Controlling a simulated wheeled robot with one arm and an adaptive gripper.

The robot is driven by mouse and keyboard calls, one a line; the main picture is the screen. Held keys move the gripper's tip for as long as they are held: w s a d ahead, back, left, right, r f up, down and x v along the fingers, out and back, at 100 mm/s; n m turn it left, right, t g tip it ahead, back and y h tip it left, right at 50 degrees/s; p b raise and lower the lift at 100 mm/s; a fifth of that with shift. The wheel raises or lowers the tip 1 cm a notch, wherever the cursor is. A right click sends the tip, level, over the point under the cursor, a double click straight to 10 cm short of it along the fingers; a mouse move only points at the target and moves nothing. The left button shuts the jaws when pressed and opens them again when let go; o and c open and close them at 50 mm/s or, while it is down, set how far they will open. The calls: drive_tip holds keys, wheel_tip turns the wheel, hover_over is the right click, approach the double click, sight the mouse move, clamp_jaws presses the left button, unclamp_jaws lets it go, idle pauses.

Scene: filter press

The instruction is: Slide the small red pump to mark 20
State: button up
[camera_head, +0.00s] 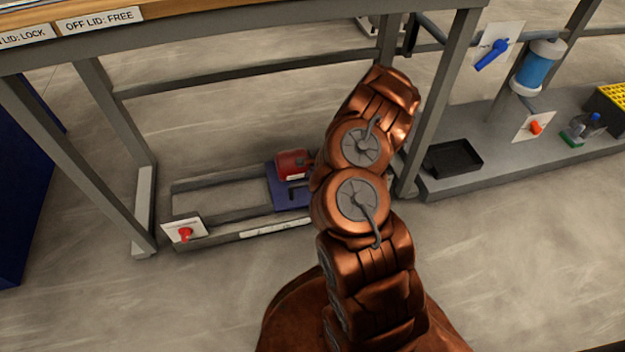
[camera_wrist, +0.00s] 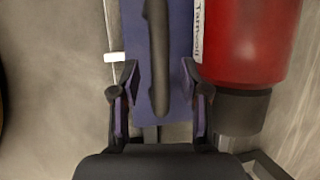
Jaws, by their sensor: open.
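The small red pump (camera_head: 292,164) sits on a dark blue sliding plate (camera_head: 275,180), on two low grey rails under the bench. A black handle (camera_head: 292,192) stands on the plate. A pale scale strip (camera_head: 277,227) runs along the front rail; its marks are too small to read, and my arm covers its right part. In the wrist view my gripper (camera_wrist: 160,76) is open, with a finger on either side of the black handle (camera_wrist: 156,50); I cannot tell if they touch it. The red pump (camera_wrist: 243,40) is right of the fingers. The head view hides my gripper behind my arm.
A red knob (camera_head: 185,234) on a white plate is at the rails' left end. Bench legs (camera_head: 123,165) frame the rails. Right of them, a low shelf holds a black tray (camera_head: 453,158) and a small bottle (camera_head: 590,124). Floor in front is clear.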

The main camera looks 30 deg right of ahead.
drive_tip(key=shift+r, duration=0.1)
drive_tip(key=v, duration=1.1)
drive_tip(key=shift+s+r, duration=0.15)
drive_tip(key=shift+r, duration=0.2)
drive_tip(key=shift+d, duration=0.1)
idle(0.3)
